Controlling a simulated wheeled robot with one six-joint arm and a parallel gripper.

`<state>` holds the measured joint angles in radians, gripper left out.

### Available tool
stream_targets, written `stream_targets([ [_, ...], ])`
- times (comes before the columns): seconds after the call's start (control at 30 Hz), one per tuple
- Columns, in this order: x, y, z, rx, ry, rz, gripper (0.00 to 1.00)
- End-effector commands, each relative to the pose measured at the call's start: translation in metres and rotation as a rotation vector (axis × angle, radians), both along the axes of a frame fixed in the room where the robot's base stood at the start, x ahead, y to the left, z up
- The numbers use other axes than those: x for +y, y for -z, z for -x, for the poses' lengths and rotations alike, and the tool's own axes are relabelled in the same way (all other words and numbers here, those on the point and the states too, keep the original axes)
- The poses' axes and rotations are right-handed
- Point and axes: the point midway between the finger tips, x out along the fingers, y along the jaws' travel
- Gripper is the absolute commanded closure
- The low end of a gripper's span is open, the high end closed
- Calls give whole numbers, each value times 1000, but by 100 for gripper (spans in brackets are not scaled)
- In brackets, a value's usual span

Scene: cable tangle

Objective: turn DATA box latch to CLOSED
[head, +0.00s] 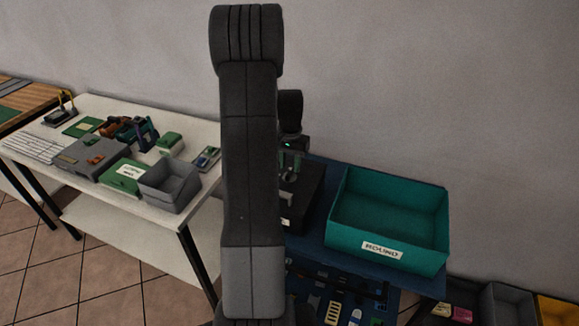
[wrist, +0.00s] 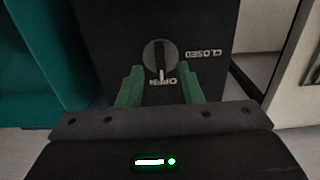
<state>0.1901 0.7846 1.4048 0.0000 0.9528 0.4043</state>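The dark box face (wrist: 205,20) fills the middle of the wrist view. It carries a round grey latch (wrist: 160,58) with a pale bar that points down at the word OPEN. The word CLOSED, upside down, is to the right of the latch. My gripper (wrist: 160,72) is open, its two green fingers either side of the latch's lower part; I cannot tell whether they touch it. In the head view my gripper (head: 290,170) is over the dark box (head: 304,205), which my arm partly hides. No DATA label is readable.
A teal bin marked ROUND (head: 381,251) stands just right of the dark box on the blue surface (head: 312,248). A white table (head: 100,205) with a grey box (head: 90,157) and a grey bin (head: 170,190) is at left. Small coloured parts lie below in front.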

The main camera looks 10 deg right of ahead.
Motion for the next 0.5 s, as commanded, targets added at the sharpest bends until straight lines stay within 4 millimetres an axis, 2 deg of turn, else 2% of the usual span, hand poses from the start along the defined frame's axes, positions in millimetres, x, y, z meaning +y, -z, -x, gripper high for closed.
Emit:
stream_targets([
  [0.2,0,22,0,0,0,0,67],
  [0.5,0,26,-1,-1,0,1,67],
])
